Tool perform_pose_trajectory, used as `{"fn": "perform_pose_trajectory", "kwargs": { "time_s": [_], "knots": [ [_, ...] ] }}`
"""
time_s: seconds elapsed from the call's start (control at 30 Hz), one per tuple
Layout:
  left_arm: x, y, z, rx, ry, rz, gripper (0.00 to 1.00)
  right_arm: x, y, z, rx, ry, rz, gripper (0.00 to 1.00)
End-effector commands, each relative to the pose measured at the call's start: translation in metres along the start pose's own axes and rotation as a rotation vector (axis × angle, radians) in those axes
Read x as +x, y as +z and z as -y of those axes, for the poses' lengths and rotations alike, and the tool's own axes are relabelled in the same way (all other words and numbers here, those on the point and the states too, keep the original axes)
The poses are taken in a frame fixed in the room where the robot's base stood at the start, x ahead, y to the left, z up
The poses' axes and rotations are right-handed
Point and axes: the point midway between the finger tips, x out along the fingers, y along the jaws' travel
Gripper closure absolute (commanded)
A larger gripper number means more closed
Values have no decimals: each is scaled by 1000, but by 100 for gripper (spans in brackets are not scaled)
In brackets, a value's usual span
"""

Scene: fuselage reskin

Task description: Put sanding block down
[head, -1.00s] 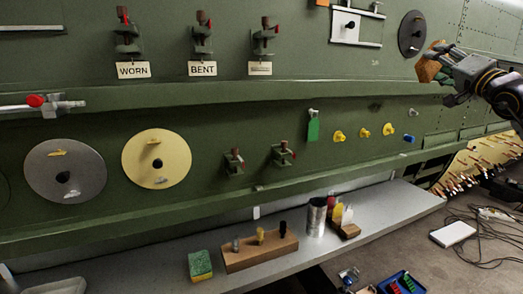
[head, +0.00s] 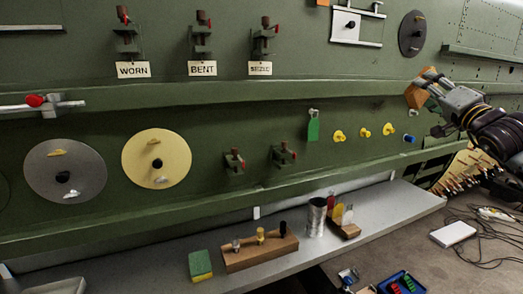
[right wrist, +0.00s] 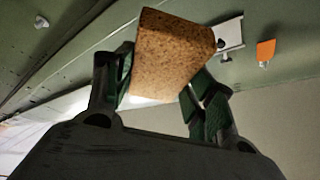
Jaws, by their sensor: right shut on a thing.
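The sanding block is a brown, cork-like block (head: 417,95) at the upper right of the head view, held in the air in front of the green fuselage panel. My right gripper (head: 432,82) is shut on it. In the right wrist view the speckled brown block (right wrist: 168,55) sits between the two dark green fingertips of my right gripper (right wrist: 163,90). My left gripper is not in view.
A grey shelf (head: 385,205) below the panel carries a green-and-yellow sponge (head: 200,265), a wooden tool holder (head: 258,252) and a metal cup (head: 316,217). The shelf's right part is clear. Yellow knobs (head: 365,132) and clamps (head: 283,154) stick out of the panel.

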Motion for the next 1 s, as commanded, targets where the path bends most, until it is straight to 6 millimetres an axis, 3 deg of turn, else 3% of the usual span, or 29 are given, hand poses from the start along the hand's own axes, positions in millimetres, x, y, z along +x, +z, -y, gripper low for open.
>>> {"fn": "perform_pose_trajectory", "kwargs": {
  "time_s": [0.57,1.0],
  "knots": [
    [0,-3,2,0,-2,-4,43,-27,47,-22,1,6,-3,71],
    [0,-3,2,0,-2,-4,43,-56,95,-44,1,9,-9,71]
  ]
}}
